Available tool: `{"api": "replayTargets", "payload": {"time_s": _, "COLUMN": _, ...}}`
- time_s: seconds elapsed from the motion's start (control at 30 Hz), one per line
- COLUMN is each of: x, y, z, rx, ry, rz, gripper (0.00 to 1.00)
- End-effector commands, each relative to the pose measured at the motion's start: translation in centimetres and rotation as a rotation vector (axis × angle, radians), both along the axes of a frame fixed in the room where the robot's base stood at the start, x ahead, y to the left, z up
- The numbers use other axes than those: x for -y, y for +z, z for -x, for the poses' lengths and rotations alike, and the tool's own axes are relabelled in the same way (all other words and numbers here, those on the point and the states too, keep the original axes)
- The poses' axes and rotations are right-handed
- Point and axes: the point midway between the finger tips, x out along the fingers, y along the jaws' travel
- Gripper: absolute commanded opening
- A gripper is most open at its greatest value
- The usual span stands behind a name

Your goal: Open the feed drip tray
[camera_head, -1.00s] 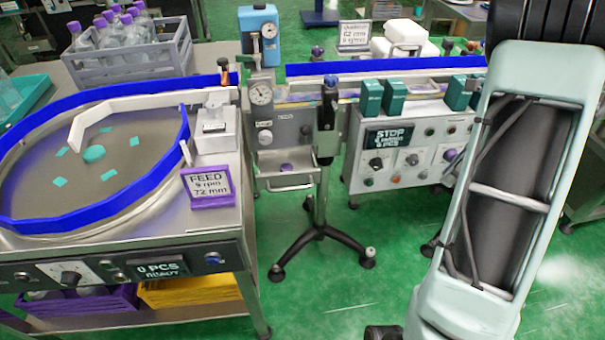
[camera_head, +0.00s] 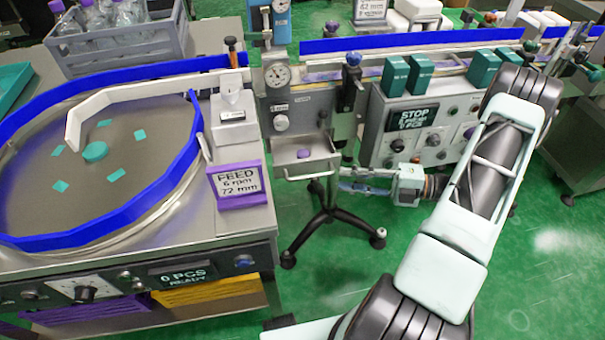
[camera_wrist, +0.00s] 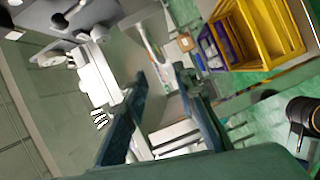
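The feed drip tray (camera_head: 306,166) is a small grey tray with a bar handle (camera_head: 312,176) on its front. It sits under the dial gauge at the right of the feed table, and a purple object (camera_head: 304,154) shows in it. My gripper (camera_head: 343,184) is just right of the handle in the head view, fingers pointing left toward it. A gap to the handle cannot be judged. In the wrist view the two dark fingers (camera_wrist: 160,72) stand apart with nothing clearly held between them. I cannot identify the tray's handle for certain in that view.
The feed table with its blue-rimmed turntable (camera_head: 100,240) stands at left, bearing the FEED sign (camera_head: 238,184). A black-legged stand (camera_head: 335,215) is below and close to my gripper. The STOP control box (camera_head: 420,130) is behind it. A yellow crate (camera_wrist: 275,30) shows in the wrist view.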

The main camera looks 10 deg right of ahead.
Motion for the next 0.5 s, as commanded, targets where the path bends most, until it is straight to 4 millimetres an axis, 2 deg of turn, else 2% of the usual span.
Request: {"api": "replayTargets", "payload": {"time_s": 0.5, "x": -8.1, "y": -0.7, "z": -3.2, "rx": 0.003, "ry": 0.007, "rz": 0.005, "gripper": 0.26}}
